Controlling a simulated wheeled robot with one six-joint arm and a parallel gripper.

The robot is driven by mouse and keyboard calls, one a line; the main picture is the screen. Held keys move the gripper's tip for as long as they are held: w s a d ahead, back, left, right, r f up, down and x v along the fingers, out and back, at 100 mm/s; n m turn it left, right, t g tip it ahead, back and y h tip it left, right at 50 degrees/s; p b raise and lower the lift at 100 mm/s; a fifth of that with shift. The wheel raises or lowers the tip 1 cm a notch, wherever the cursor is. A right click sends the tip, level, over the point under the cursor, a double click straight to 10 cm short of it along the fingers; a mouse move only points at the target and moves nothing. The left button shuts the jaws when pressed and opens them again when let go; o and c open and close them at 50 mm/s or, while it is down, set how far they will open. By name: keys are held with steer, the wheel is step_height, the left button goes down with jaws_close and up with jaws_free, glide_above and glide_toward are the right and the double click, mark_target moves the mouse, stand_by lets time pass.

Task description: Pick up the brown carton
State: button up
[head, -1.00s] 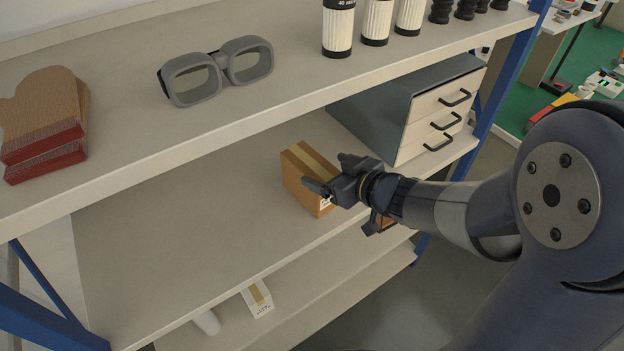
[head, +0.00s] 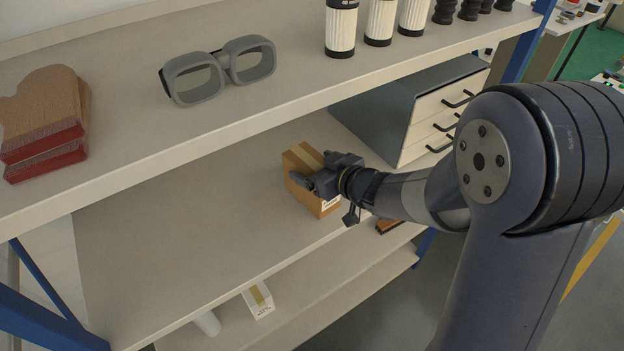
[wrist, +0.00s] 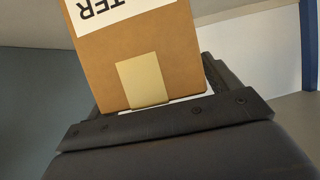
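The brown carton (head: 308,193) stands on the middle shelf near its front edge, with a tan tape strip on top and a white label low on its front. My gripper (head: 314,171) reaches it from the right, with its spread fingers at the carton's two sides. In the wrist view the carton (wrist: 180,65) sits between the fingers, its tape flap and part of a label with black letters facing me. The fingers look open around it; contact with its sides is not clear.
A grey drawer unit (head: 382,117) stands behind and to the right on the same shelf. The upper shelf (head: 130,145) overhangs at the left and back. A white box (head: 258,300) lies on the lower shelf. The middle shelf left of the carton is clear.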

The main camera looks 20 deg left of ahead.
steer(key=c, duration=1.4)
